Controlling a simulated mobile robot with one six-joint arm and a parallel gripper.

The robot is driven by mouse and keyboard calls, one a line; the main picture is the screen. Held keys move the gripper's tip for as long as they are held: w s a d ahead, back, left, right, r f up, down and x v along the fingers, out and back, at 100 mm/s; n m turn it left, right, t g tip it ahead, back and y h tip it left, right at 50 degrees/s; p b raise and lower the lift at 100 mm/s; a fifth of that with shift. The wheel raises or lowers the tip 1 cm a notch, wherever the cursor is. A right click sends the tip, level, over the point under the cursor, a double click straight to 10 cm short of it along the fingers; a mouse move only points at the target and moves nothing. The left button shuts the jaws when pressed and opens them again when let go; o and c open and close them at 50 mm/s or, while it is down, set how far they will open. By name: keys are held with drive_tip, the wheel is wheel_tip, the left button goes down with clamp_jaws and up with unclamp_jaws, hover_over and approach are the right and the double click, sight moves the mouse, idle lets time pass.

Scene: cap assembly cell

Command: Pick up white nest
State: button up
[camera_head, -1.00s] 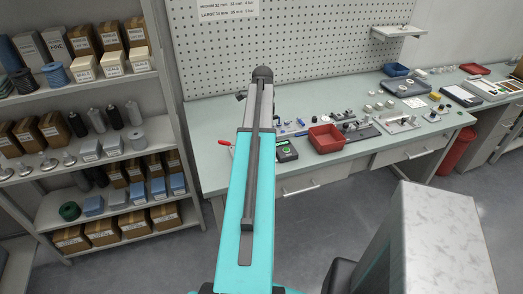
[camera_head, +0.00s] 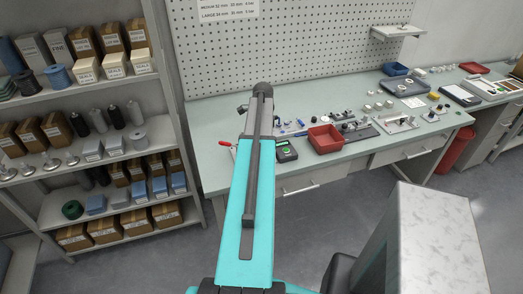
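Several small white pieces (camera_head: 379,105) stand on the workbench behind the red bin. They are too small to tell whether one is the white nest. A pale plate with fittings (camera_head: 396,123) lies in front of them. My teal arm link (camera_head: 245,235) rises through the middle of the view and reaches over the left end of the bench. My gripper cannot be made out; the far side of the link is hidden.
The workbench (camera_head: 220,129) runs along a pegboard wall. A red bin (camera_head: 325,139), a black-and-green device (camera_head: 285,151) and a blue bin (camera_head: 395,69) stand on it. Loaded shelves (camera_head: 150,88) are at left. A grey block (camera_head: 440,235) stands front right; floor between is open.

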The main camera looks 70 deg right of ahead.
idle(0.3)
drive_tip(key=c, duration=1.2)
drive_tip(key=shift+c, duration=0.2)
drive_tip(key=shift+r, duration=0.25)
drive_tip(key=shift+r+b, duration=0.95)
drive_tip(key=shift+r, duration=0.5)
drive_tip(key=s+a+r+b, duration=0.1)
drive_tip(key=s+a+b, duration=0.3)
drive_tip(key=s, duration=1)
drive_tip(key=a, duration=0.3)
drive_tip(key=shift+s+a+r, duration=0.15)
drive_tip(key=shift+a+r, duration=0.05)
drive_tip(key=shift+r, duration=0.15)
